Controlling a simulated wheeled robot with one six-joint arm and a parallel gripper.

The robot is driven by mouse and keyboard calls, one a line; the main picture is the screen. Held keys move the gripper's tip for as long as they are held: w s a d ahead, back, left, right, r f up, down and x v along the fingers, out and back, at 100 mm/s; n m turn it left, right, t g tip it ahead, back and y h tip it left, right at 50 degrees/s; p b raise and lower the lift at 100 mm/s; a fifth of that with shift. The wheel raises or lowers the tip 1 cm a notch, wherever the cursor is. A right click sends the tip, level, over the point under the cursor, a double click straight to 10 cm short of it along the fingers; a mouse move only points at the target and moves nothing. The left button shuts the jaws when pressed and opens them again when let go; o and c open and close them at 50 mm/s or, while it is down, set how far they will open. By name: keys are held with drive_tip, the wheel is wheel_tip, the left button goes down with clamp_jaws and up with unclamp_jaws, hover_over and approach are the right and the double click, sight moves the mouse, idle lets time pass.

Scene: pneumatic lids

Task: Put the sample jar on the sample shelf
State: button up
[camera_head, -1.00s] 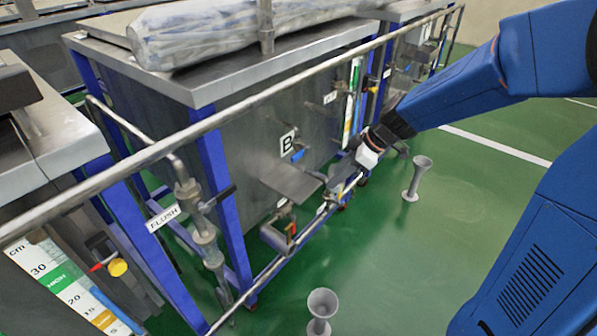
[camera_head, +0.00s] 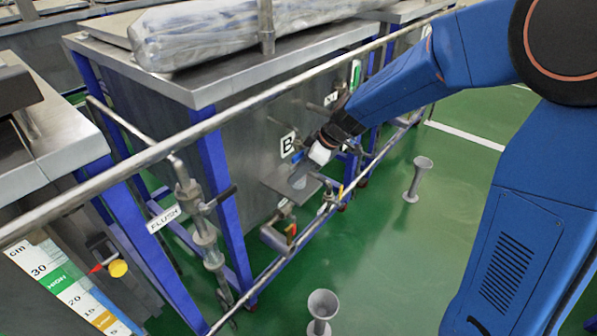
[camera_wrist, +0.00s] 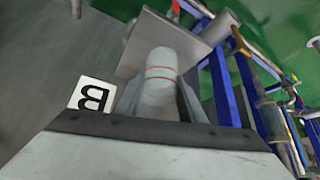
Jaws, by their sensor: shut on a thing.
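The sample jar (camera_wrist: 160,85) is a pale, whitish cylinder with thin red bands, seen in the wrist view between the two fingers. My gripper (camera_wrist: 160,103) is shut on it. In the head view my gripper (camera_head: 303,172) is in front of the tank's side, near the B label; the jar is too small to make out clearly there. The sample shelf (camera_head: 280,181) is a small grey metal plate on the tank's side below the B label. It also shows in the wrist view (camera_wrist: 130,50) just beyond the jar. I cannot tell whether the jar touches it.
The B label (camera_head: 287,144) is on the tank wall (camera_head: 240,150). A long metal rail (camera_head: 240,115) crosses in front. Pipes and a valve (camera_head: 203,225) stand left. Two grey funnel-shaped stands (camera_head: 415,178) (camera_head: 322,310) are on the open green floor.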

drive_tip(key=shift+f, duration=0.2)
drive_tip(key=o, duration=1)
drive_tip(key=shift+o, duration=0.2)
drive_tip(key=v, duration=1.2)
drive_tip(key=shift+r, duration=0.15)
drive_tip(key=s+d+m+t+h, duration=0.1)
drive_tip(key=s+d+m+h, duration=0.2)
drive_tip(key=s+d+m, duration=0.4)
drive_tip(key=s+d+m+t+h, duration=0.2)
drive_tip(key=s+d+m, duration=0.5)
drive_tip(key=s+d, duration=0.9)
drive_tip(key=s+h, duration=0.1)
drive_tip(key=s, duration=0.4)
drive_tip(key=shift+s+d+r+m, duration=0.2)
drive_tip(key=shift+d+m, duration=0.05)
drive_tip(key=shift+m, duration=0.15)
